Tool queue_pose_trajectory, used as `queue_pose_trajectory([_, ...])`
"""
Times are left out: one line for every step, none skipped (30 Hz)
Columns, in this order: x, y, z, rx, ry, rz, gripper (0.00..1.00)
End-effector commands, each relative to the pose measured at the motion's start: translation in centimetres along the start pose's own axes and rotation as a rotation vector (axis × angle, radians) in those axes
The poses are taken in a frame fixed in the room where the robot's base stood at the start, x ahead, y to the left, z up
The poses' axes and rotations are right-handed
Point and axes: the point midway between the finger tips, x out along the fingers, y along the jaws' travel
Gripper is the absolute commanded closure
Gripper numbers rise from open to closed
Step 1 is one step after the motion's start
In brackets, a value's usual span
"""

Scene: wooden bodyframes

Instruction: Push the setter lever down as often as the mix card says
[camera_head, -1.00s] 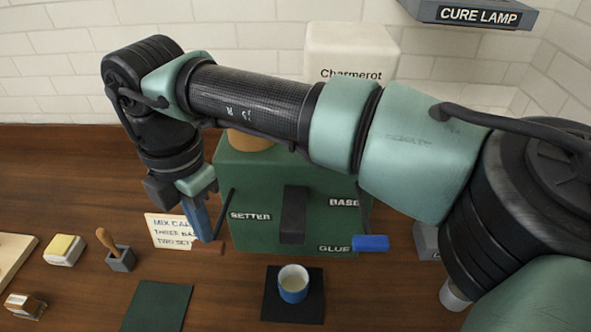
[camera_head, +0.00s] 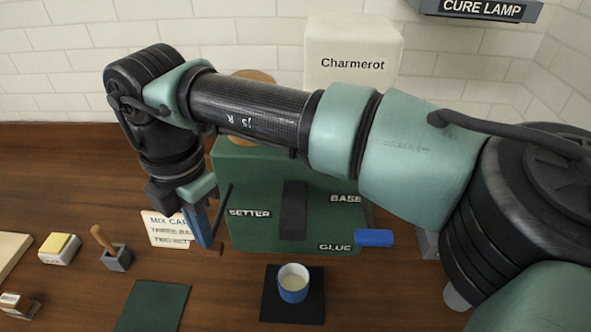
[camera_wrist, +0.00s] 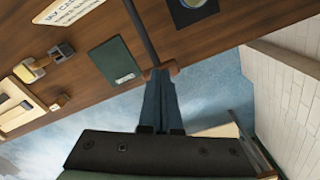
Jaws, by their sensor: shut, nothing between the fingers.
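The green dispenser (camera_head: 262,180) stands at the back, marked SETTER, BASE and GLUE. The setter lever (camera_head: 223,208) is a dark rod on its left side, sloping down toward the front. Its brown handle (camera_wrist: 174,69) shows at my fingertips in the wrist view. My gripper (camera_head: 208,244) is shut and empty, its tips at the handle; I cannot tell whether they touch it. The mix card (camera_head: 163,229) lies left of my gripper, partly hidden; its lines start "THREE BA" and "TWO SETT". A blue cup (camera_head: 293,283) with pale contents stands on a black mat (camera_head: 273,312).
A blue-handled lever (camera_head: 374,238) sits on the dispenser's right. A white Charmerot block (camera_head: 350,40) stands behind. A dark green mat (camera_head: 152,306), a wooden-handled tool in a grey holder (camera_head: 117,258) and a yellow-topped block (camera_head: 60,248) lie front left.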

Motion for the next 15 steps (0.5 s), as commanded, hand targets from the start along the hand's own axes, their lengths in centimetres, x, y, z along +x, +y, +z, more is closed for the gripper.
queue_pose_trajectory([0.5, 0.0, 0.0, 0.0, -0.001, 0.0, 1.0])
queue_pose_trajectory([0.7, 0.0, 0.0, 0.0, -0.001, 0.0, 1.0])
queue_pose_trajectory([0.8, 0.0, 0.0, 0.0, -0.001, 0.0, 1.0])
queue_pose_trajectory([1.0, 0.0, 0.0, 0.0, -0.001, 0.0, 1.0])
queue_pose_trajectory([1.1, 0.0, 0.0, 0.0, -0.001, 0.0, 1.0])
queue_pose_trajectory([1.4, 0.0, 0.0, 0.0, -0.001, 0.0, 1.0])
queue_pose_trajectory([1.5, 0.0, 0.0, 0.0, -0.001, 0.0, 1.0])
queue_pose_trajectory([1.6, 0.0, 0.0, 0.0, -0.001, 0.0, 1.0])
queue_pose_trajectory([1.9, 0.0, 0.0, 0.0, -0.001, 0.0, 1.0])
queue_pose_trajectory([2.0, 0.0, 0.0, 0.0, -0.001, 0.0, 1.0])
queue_pose_trajectory([2.1, 0.0, 0.0, 0.0, -0.001, 0.001, 1.0])
queue_pose_trajectory([2.4, 0.0, 0.0, 0.0, -0.001, 0.001, 1.0])
queue_pose_trajectory([2.5, 0.0, 0.0, 0.0, -0.001, 0.001, 1.0])
queue_pose_trajectory([2.6, 0.0, 0.0, 0.0, -0.001, 0.001, 1.0])
queue_pose_trajectory([2.9, 0.0, 0.0, 0.0, -0.001, 0.001, 1.0])
